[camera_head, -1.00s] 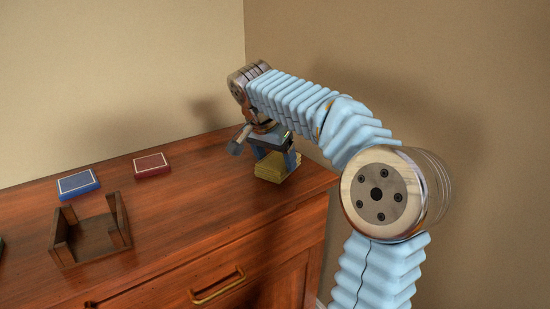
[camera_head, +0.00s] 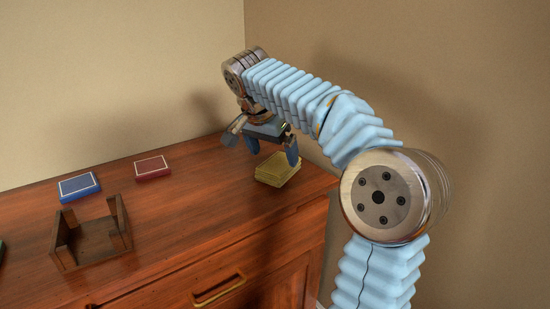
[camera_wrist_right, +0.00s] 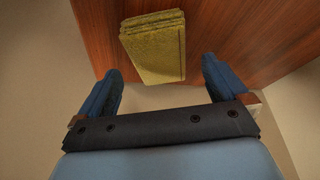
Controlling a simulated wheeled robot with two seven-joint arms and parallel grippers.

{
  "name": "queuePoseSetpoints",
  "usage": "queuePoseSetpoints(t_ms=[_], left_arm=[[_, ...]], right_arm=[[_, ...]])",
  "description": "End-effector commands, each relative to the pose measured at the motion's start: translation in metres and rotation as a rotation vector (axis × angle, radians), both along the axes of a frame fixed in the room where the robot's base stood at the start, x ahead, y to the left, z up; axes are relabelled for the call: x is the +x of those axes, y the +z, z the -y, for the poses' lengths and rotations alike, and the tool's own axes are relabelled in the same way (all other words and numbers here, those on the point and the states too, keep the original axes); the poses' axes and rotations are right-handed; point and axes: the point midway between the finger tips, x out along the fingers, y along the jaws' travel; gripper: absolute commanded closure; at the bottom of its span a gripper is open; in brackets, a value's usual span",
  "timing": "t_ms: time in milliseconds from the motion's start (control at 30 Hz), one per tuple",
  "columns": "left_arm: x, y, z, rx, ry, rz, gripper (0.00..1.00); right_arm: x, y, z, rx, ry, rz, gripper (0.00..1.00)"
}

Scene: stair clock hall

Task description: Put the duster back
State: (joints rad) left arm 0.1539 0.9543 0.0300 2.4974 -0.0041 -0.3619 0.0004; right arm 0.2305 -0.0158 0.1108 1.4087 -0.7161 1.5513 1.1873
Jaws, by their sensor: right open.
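The duster, a folded yellow cloth (camera_head: 277,168), lies flat on the wooden cabinet top near its right end. It also shows in the right wrist view (camera_wrist_right: 154,47), beyond the fingers. My right gripper (camera_head: 272,154) is open and empty. It is above the cloth and slightly to its left in the head view, apart from it. In the right wrist view its two blue fingers (camera_wrist_right: 162,85) are spread wide, with nothing between them. My left gripper is not in view.
On the cabinet top (camera_head: 190,205) stand a blue box (camera_head: 79,186), a red box (camera_head: 152,167) and a dark wooden holder (camera_head: 91,236). A green thing is cut off at the left edge. Walls rise behind and to the right. The middle of the top is clear.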

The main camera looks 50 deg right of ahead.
Motion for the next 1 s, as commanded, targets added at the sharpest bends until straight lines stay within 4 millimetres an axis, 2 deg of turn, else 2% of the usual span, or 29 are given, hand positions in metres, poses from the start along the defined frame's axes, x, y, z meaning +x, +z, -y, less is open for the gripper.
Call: queuePoseSetpoints(t_ms=[33, 200, 400, 1000], left_arm=[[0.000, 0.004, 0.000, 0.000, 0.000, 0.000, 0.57], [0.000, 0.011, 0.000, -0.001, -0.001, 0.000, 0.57], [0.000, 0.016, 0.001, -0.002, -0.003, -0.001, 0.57], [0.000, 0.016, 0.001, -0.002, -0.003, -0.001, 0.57]], right_arm=[[0.000, 0.014, -0.005, 0.000, 0.003, 0.004, 0.00], [-0.003, 0.050, -0.020, 0.000, 0.003, 0.002, 0.00], [-0.005, 0.075, -0.030, 0.000, 0.001, 0.002, 0.00], [-0.006, 0.080, -0.033, 0.001, 0.000, 0.000, 0.00]])
